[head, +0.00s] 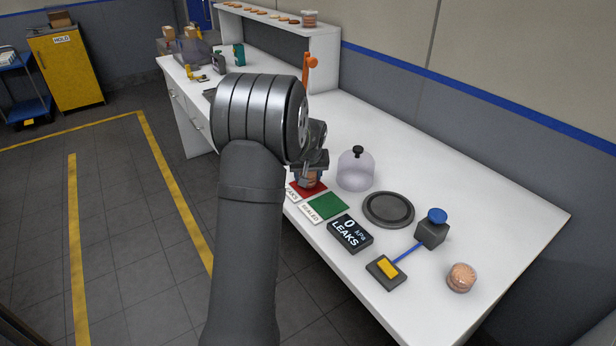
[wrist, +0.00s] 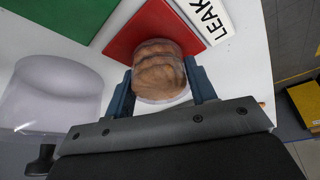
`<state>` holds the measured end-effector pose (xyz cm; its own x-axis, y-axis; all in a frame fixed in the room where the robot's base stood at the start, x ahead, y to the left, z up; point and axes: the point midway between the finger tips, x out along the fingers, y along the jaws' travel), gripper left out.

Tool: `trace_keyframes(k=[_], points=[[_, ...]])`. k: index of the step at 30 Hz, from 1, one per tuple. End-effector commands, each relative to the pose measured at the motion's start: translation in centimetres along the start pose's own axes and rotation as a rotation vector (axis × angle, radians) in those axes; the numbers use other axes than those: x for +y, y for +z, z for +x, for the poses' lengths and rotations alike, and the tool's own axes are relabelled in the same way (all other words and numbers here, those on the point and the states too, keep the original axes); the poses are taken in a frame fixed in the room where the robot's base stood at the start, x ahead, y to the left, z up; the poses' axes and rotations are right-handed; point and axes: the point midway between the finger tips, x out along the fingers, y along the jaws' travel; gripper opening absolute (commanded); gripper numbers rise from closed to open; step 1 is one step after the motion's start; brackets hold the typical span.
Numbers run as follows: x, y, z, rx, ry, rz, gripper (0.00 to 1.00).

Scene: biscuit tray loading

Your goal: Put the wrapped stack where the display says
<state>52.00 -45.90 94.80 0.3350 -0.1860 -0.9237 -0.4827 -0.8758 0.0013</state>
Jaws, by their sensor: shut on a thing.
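The display (head: 350,233) reads "0 kPa LEAKS". My gripper (head: 311,178) is shut on the wrapped stack (wrist: 158,70), a short pile of biscuits in clear film. In the wrist view the stack sits between the two blue fingers and over the red mat (wrist: 127,36); I cannot tell whether it touches the mat. The red mat (head: 309,190) lies beside a card ending in "LEAK" in the wrist view (wrist: 207,18). The green mat (head: 327,206) lies beside it, with a card reading "SEALED" (head: 311,214). My gripper partly hides the stack in the head view.
A clear dome with a black knob (head: 355,172) stands behind the mats, near a round dark plate (head: 388,209). A blue-topped valve block (head: 432,229) joins a yellow-buttoned pad (head: 386,271). Another wrapped stack (head: 461,278) stands at the near right.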

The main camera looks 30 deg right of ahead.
Motion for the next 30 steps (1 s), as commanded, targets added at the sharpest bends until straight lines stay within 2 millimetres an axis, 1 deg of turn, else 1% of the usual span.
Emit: trace_keyframes(k=[1, 2, 12, 13, 16, 25, 28, 30], points=[[0.0, 0.3, 0.6, -0.002, 0.000, 0.001, 0.40], [0.0, 0.3, 0.7, -0.001, 0.000, 0.000, 0.40], [0.0, 0.4, 1.0, 0.000, 0.000, 0.000, 0.40], [0.0, 0.4, 1.0, 0.001, 0.000, 0.000, 0.53], [0.0, 0.4, 0.9, 0.001, 0.000, 0.000, 0.73], [0.0, 0.3, 0.8, 0.001, 0.000, 0.000, 0.73], [0.1, 0.2, 0.2, 0.002, 0.000, 0.000, 0.73], [0.1, 0.1, -0.8, 0.004, 0.001, 0.000, 0.73]])
